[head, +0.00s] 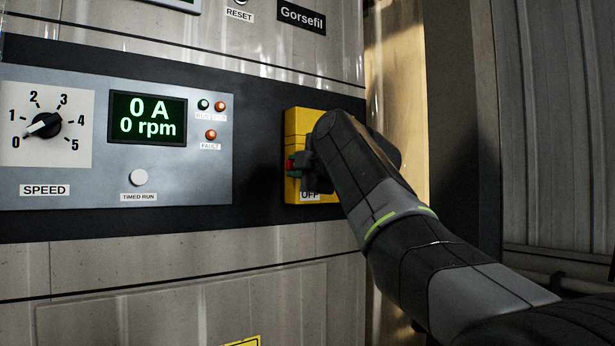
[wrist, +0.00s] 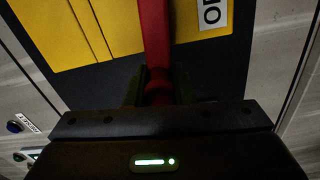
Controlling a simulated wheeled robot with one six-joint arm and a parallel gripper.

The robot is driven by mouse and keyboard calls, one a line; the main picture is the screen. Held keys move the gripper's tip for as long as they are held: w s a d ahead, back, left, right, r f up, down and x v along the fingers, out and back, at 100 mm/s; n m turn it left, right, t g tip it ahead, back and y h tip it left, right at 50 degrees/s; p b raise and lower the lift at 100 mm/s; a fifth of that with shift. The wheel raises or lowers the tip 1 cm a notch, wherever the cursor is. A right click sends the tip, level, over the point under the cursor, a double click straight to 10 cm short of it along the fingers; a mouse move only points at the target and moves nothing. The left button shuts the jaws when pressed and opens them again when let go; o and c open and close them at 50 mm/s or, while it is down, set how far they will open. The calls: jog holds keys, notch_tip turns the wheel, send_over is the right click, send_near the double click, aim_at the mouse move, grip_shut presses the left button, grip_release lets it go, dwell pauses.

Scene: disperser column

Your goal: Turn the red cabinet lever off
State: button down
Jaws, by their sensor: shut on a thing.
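The red lever (wrist: 155,45) shows in the wrist view as a red bar running from the top edge down to between my gripper's (wrist: 158,92) fingers, which are shut on it. It stands on a yellow switch box (wrist: 85,30) on the dark cabinet band. In the head view the yellow box (head: 298,125) is partly hidden by my wrist. A small red part of the lever (head: 290,165) shows by my gripper (head: 300,165). An "OFF" label (head: 310,195) sits at the box's lower edge. My arm covers the box's right side.
Left of the box is a grey control panel (head: 75,180) with a speed dial (head: 43,125) pointing near 0. Its display (head: 147,117) reads 0 A and 0 rpm. A dark post (head: 455,120) and a ribbed wall (head: 555,120) stand to the right.

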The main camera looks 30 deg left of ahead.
jog(key=shift+f+n+b, duration=0.8)
jog(key=shift+b, duration=0.15)
jog(key=c, duration=1.3)
grip_release()
jog(key=shift+o, duration=0.2)
jog(key=v, duration=1.3)
jog(key=shift+d, duration=0.35)
jog(key=shift+a, duration=0.1)
